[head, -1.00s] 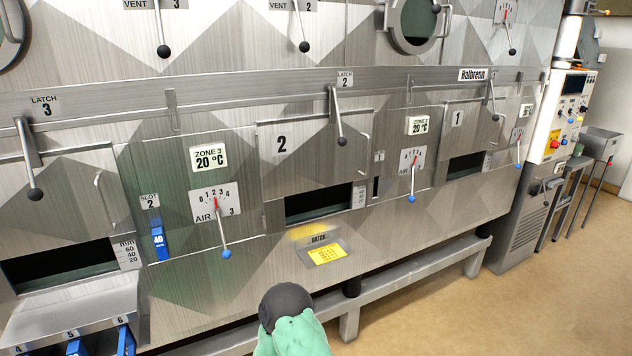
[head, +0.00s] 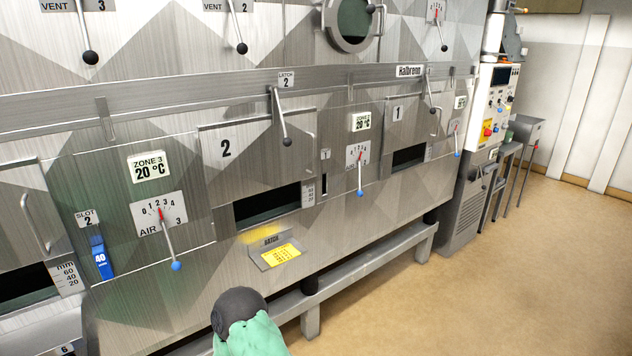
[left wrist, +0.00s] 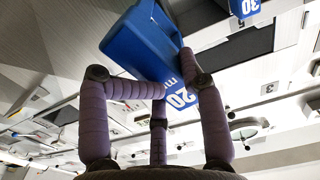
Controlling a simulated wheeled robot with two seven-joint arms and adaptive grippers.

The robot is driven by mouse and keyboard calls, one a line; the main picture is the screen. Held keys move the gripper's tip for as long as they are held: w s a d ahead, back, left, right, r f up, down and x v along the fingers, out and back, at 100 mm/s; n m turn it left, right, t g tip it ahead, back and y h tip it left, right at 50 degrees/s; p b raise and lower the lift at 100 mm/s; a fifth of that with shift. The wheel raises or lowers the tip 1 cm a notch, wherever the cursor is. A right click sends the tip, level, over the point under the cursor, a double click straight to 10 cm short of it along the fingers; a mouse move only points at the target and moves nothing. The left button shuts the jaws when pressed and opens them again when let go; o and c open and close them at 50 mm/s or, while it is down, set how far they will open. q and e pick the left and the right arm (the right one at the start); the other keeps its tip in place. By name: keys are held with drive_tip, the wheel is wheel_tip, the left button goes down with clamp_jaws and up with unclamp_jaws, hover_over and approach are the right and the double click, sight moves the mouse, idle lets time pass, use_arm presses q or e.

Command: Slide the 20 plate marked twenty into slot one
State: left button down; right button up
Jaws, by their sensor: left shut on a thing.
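The blue plate marked 20 (left wrist: 150,42) is in the left wrist view, between the purple fingers of my left gripper (left wrist: 150,80). The gripper is shut on it, with the white 20 facing the camera near one finger. In the head view, slot one is the narrow dark upright opening (head: 324,185) under the small label 1 (head: 325,154), right of the hatch marked 2. It looks empty. Neither the held plate nor my left gripper shows in the head view. My right gripper is not in view.
A blue plate marked 40 (head: 101,258) sits in slot 2. A blue plate marked 30 (left wrist: 244,8) shows in the left wrist view. Air levers (head: 168,240) and latch levers (head: 281,115) stick out from the panel. A rail (head: 375,258) runs along the bottom; the floor at right is clear.

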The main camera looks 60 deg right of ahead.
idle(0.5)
use_arm(q)
drive_tip(key=shift+s+r, duration=0.1)
idle(0.3)
drive_tip(key=shift+v, duration=1.7)
drive_tip(key=p+v, duration=0.1)
drive_tip(key=v, duration=0.9)
drive_tip(key=shift+p, duration=0.3)
drive_tip(key=shift+a, duration=0.1)
